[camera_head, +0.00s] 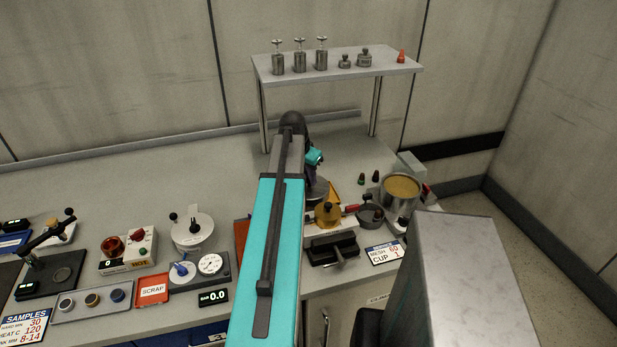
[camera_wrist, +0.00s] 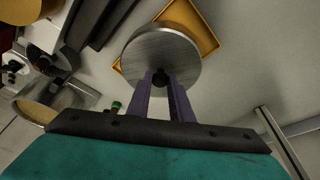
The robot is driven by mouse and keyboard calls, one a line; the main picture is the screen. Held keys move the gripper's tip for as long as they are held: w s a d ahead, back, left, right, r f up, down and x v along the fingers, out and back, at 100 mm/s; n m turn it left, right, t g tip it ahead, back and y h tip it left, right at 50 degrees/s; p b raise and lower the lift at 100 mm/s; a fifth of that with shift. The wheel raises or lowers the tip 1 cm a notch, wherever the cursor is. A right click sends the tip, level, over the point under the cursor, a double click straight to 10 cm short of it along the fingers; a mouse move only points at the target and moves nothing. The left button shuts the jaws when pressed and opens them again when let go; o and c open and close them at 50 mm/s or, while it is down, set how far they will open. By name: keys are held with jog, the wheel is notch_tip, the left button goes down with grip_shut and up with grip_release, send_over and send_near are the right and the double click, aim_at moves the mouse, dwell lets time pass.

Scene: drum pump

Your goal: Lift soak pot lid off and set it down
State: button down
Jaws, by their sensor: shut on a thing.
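The pot lid (camera_wrist: 160,52) is a round brushed-metal disc with a small dark knob (camera_wrist: 160,78). In the wrist view my gripper (camera_wrist: 161,84) has its purple fingers closed on this knob. The lid overlaps a yellow tray (camera_wrist: 204,16); I cannot tell whether it touches it or hangs above. In the head view the lid (camera_head: 317,191) is a grey disc partly hidden by my arm, left of the yellow tray (camera_head: 334,190). A metal pot (camera_head: 401,204) with amber contents stands open to the right; its open top also shows in the wrist view (camera_wrist: 36,110).
A small grey cup (camera_head: 371,216), a brass-coloured piece (camera_head: 327,214) and a black block (camera_head: 332,248) stand near the tray. A raised shelf (camera_head: 335,65) with bottles and weights is behind. The counter behind the tray is mostly clear.

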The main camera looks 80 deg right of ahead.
aim_at(308, 180)
jog(key=shift+f, duration=0.45)
dwell(1.2)
jog(key=c, duration=1.5)
grip_release()
jog(key=shift+o, duration=0.5)
jog(key=o, duration=1.1)
jog(key=shift+r, duration=0.1)
jog(key=shift+r+p, duration=2.15)
jog(key=shift+r, duration=1.8)
